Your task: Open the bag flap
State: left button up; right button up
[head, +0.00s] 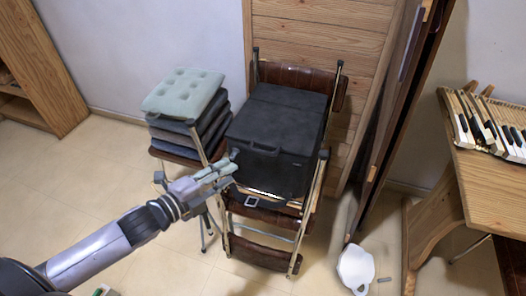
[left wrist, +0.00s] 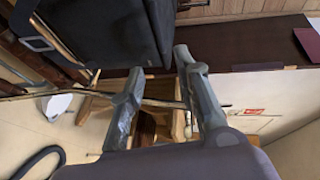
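The black bag (head: 290,112) rests on a brown leather folding chair (head: 265,213). Its flap (head: 275,128) lies down over the top, and a dark handle (head: 255,148) shows on its near side. My left gripper (head: 230,170) is beside the bag's near left corner, with its fingers spread and nothing seen between them. In the left wrist view the gripper (left wrist: 158,62) is also open, and the bag (left wrist: 108,30) fills the upper left, close to the fingertips. I cannot tell whether a finger touches the bag. My right gripper is not in view.
A stack of cushions (head: 185,95) on a chair stands left of the bag. A wooden panel (head: 325,30) is behind it. A table with piano keys (head: 490,125) stands at right. A white object (head: 356,268) lies on the floor.

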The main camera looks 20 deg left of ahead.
aim_at(262, 151)
pick_arm(q)
jog(key=x, duration=1.4)
jog(key=shift+w+d+f, duration=0.15)
jog(key=shift+w, duration=0.1)
jog(key=shift+c, duration=0.5)
grip_shut()
